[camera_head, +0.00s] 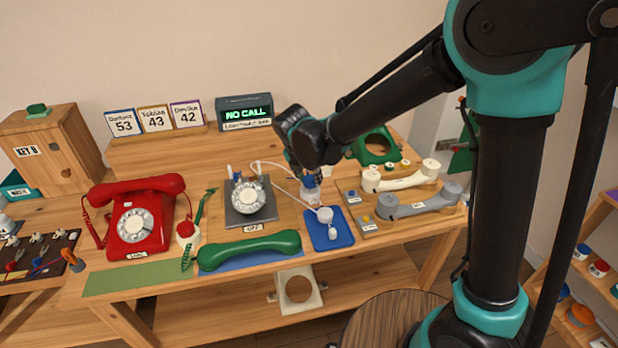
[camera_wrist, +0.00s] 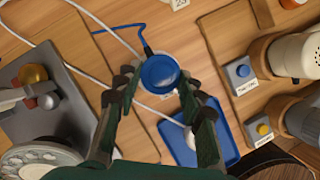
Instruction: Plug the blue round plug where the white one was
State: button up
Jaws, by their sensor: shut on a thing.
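My gripper (camera_head: 307,172) is shut on the blue round plug (camera_head: 310,181) near the middle of the table. In the wrist view the plug (camera_wrist: 160,74) sits between the fingertips (camera_wrist: 160,84), with a thin blue cord leading off its far side. A pale round socket piece (camera_head: 310,195) is directly below the plug, its rim showing around it from above. I cannot tell whether the plug is seated in it or just above it. The white plug (camera_head: 325,215) lies on the blue tray (camera_head: 341,236), apart from the socket; its white cord runs back leftward.
A grey dial phone base (camera_head: 236,214) stands left of my gripper and a red phone (camera_head: 131,247) farther left. A green handset (camera_head: 250,249) lies in front. White (camera_head: 399,179) and grey handsets (camera_head: 417,207) rest at right. Loose cords cross the area around the socket.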

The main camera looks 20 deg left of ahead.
jog(key=shift+f, duration=0.65)
jog(key=o, duration=1.1)
jog(key=v, duration=1.2)
jog(key=shift+w, duration=0.1)
